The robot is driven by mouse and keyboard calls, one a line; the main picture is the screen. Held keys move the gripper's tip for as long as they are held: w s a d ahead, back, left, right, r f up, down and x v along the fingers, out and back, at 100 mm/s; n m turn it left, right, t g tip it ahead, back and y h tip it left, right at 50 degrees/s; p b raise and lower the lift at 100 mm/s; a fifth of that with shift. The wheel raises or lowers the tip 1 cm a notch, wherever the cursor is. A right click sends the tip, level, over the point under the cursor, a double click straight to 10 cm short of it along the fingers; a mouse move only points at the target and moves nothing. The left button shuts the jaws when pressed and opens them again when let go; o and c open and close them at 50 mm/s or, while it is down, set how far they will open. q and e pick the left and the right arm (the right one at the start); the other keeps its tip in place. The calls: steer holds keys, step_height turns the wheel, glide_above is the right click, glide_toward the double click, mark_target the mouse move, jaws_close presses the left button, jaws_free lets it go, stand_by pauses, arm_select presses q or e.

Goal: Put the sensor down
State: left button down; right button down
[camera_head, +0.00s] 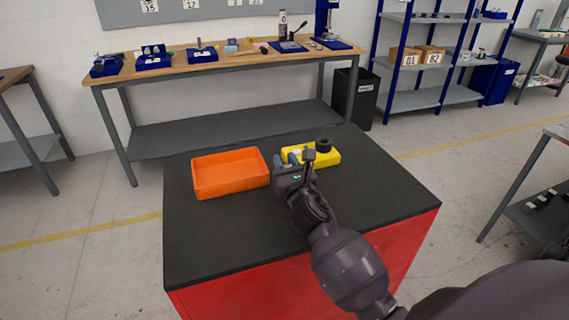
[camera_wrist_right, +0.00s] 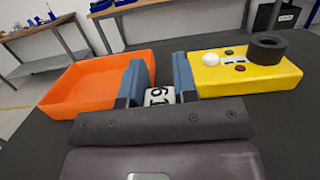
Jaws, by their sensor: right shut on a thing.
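My right gripper (camera_head: 291,157) is low over the black top of the red cart (camera_head: 225,240), between an orange tray and a yellow box. In the right wrist view its two blue-grey fingers (camera_wrist_right: 160,78) stand either side of a small white piece with black digits (camera_wrist_right: 160,96), taken to be the sensor. The gripper is shut on it. Most of the piece is hidden by the fingers and the gripper body. I cannot tell whether it touches the cart top. My left gripper is not in view.
The empty orange tray (camera_head: 230,186) is left of the gripper. The yellow box (camera_head: 327,158), with a black ring (camera_head: 323,146) on it, is close on the right. The cart's front left is clear. A wooden workbench (camera_head: 220,63) with blue trays stands behind.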

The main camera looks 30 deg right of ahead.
steer(key=shift+f, duration=0.1)
steer(key=c, duration=0.9)
jaws_free()
